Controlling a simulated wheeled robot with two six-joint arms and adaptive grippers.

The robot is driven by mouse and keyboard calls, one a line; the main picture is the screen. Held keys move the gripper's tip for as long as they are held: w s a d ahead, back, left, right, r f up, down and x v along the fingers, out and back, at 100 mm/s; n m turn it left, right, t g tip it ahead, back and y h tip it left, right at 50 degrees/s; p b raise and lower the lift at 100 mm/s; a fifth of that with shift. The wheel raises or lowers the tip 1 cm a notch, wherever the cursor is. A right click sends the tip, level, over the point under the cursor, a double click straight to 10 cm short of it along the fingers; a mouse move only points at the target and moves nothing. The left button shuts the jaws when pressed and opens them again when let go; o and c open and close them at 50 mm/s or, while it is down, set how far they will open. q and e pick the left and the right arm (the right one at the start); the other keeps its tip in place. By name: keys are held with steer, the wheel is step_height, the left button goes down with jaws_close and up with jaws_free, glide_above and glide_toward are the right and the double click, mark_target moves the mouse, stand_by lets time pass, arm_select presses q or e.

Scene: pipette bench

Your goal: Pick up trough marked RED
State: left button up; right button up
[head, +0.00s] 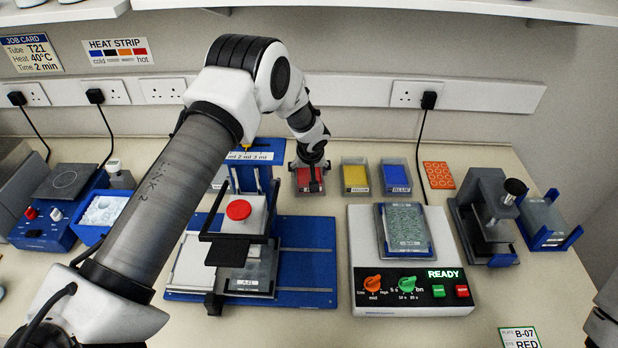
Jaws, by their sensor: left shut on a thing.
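The trough with red contents (302,188) stands at the back of the bench, left of the yellow trough (355,177) and the blue trough (396,178). My left arm reaches over the bench, and its gripper (310,168) points down, shut on the red trough. The gripper and wrist hide much of the trough, and its label cannot be read. Whether the trough is off the bench cannot be told. My right gripper is out of view.
A blue-based press with a red knob (238,210) stands left of the red trough. A white shaker marked READY (415,250) stands in front of the troughs. A grey metal device (485,215) stands to the right. An orange dotted sheet (438,175) lies beside the blue trough.

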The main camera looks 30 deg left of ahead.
arm_select(q)
steer(key=shift+r+b, duration=0.3)
step_height(320, 180, up, 9)
steer(key=b, duration=0.2)
steer(key=shift+w+r, duration=0.1)
step_height(320, 180, up, 3)
steer(key=shift+p, duration=0.55)
